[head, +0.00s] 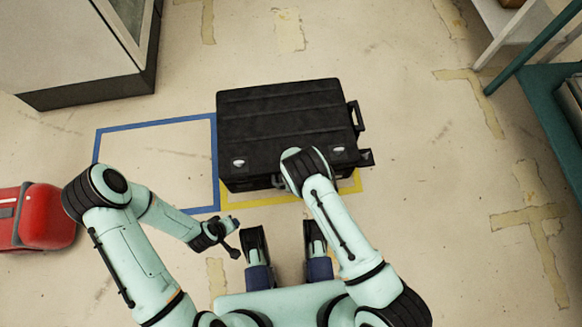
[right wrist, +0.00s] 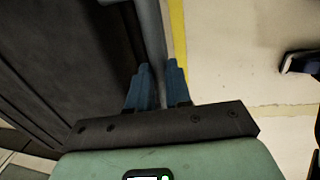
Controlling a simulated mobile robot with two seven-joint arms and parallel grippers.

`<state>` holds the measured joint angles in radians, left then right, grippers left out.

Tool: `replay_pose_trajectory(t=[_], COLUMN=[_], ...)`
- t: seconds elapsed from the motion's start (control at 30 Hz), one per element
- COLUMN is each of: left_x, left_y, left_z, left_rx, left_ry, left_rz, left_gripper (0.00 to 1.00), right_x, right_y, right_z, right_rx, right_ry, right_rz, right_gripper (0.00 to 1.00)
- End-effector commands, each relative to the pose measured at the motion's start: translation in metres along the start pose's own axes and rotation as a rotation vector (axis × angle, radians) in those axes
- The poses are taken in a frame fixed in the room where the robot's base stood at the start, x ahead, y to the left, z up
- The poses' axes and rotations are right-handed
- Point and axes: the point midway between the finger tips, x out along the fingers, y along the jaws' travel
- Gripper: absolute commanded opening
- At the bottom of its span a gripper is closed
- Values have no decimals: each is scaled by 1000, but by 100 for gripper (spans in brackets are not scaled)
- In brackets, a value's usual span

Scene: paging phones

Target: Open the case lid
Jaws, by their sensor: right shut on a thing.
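The black case (head: 285,115) stands on the floor in the middle of the head view, its ribbed lid closed. Two pale latches (head: 239,162) show near its front edge, and a side handle is at its right. My right gripper is at the case's front edge, hidden under my wrist in the head view. In the right wrist view its fingers (right wrist: 160,88) are close together on a grey edge (right wrist: 150,30) along the dark case; I cannot tell exactly which part of it. My left gripper (head: 235,236) is open and empty, left of and in front of the case.
A blue floor outline (head: 155,123) lies empty left of the case; yellow tape (head: 240,200) borders its front. A red bag (head: 45,215) lies at far left, a cabinet (head: 75,50) stands at upper left, and teal shelving (head: 545,100) stands at right. Floor behind the case is clear.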

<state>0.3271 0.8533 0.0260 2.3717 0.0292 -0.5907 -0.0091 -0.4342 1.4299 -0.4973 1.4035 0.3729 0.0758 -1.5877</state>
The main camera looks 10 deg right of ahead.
Motion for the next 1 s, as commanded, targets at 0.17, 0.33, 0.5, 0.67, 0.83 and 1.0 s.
replay_pose_trajectory(t=[0.17, 0.33, 0.5, 0.67, 0.83, 1.0], left_x=[-13, -29, -38, -33, -23, -16], left_y=[11, 15, 17, 16, 13, 11], left_z=[-10, 13, 27, 25, 13, 5], left_rx=[10, 14, 18, 17, 13, 11], left_ry=[31, -38, -81, -75, -40, -15], left_rz=[17, 19, 22, 20, 18, 16], left_gripper=[43, 43, 43, 43, 43, 43], right_x=[-45, -101, -152, -188, -213, -227], right_y=[19, 46, 82, 116, 142, 158], right_z=[0, 0, 0, 1, 2, 3], right_rx=[0, 1, 2, 3, 3, 4], right_ry=[1, 2, 3, 3, 1, -2], right_rz=[-75, -82, -75, -69, -69, -73], right_gripper=[0, 0, 0, 0, 0, 0])
